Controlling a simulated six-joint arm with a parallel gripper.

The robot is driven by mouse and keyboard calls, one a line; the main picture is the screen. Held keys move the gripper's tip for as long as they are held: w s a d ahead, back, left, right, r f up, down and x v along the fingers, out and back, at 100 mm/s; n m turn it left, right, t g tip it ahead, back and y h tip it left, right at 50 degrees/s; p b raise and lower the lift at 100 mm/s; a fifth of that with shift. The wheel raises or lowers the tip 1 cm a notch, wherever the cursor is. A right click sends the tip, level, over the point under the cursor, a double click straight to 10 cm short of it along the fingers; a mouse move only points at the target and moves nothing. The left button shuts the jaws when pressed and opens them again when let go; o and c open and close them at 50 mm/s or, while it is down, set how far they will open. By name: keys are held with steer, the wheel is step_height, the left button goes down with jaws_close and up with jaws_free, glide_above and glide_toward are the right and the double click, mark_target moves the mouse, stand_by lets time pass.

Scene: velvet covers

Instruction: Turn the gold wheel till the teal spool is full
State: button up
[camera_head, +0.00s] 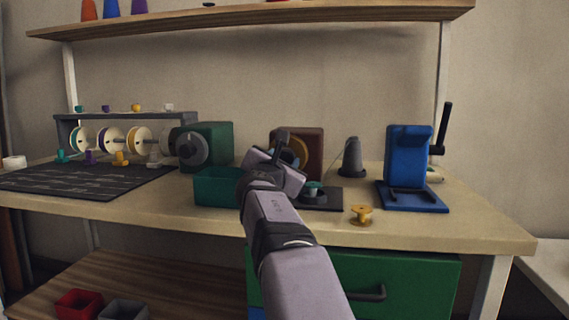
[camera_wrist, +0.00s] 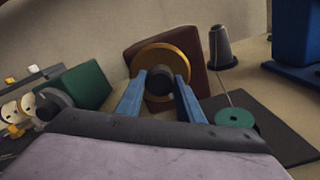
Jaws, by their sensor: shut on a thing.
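The gold wheel (camera_wrist: 158,58) stands on the front of a brown box (camera_wrist: 132,50) and has a dark hub knob (camera_wrist: 158,84). It is partly hidden behind my arm in the head view (camera_head: 303,150). My gripper (camera_wrist: 160,88) has its two blue fingers on either side of the knob, shut on it. The teal spool (camera_wrist: 236,117) sits upright on a dark plate (camera_wrist: 270,138), right of my gripper, and also shows in the head view (camera_head: 313,188). A thin thread runs from the grey cone (camera_wrist: 221,48) towards the spool. I cannot tell how full the spool is.
A teal bin (camera_head: 218,188) and a green box with a grey wheel (camera_head: 205,146) stand left of my arm. A blue press (camera_head: 407,155) stands at right. A small yellow spool (camera_head: 360,214) lies near the front edge. A spool rack (camera_head: 125,119) is far left.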

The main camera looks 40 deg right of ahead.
steer(key=m+b, duration=0.2)
steer(key=m, duration=0.2)
steer(key=shift+f+m, duration=0.1)
steer(key=shift+m, duration=0.2)
steer(key=m+b, duration=0.2)
steer(key=m, duration=0.2)
steer(key=shift+m, duration=0.3)
steer(key=m+b, duration=0.1)
steer(key=m, duration=0.3)
steer(key=shift+m+b, duration=0.3)
steer(key=shift+b, duration=0.05)
steer(key=shift+m+b, duration=0.75)
steer(key=shift+m, duration=1.55)
steer(key=o, duration=1.1)
steer(key=shift+c, duration=0.2)
